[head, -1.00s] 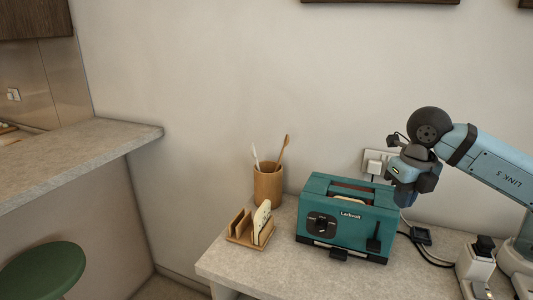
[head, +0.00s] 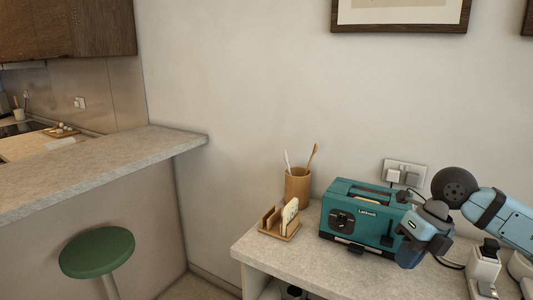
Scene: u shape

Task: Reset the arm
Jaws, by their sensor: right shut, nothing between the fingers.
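My right arm comes in from the right edge, in light blue and black. Its gripper (head: 409,254) points down at the right end of the teal toaster (head: 345,226) and covers part of that end. The fingers are small and partly hidden; the gripper is shut and empty. I cannot tell whether it touches the toaster. My left gripper does not show.
A grey counter (head: 262,248) bears the toaster, a wooden holder (head: 279,234) and a wooden cup (head: 298,187) with utensils. A wall outlet (head: 405,172) and cable are behind the arm. A green stool (head: 97,252) stands left, below another counter (head: 100,165).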

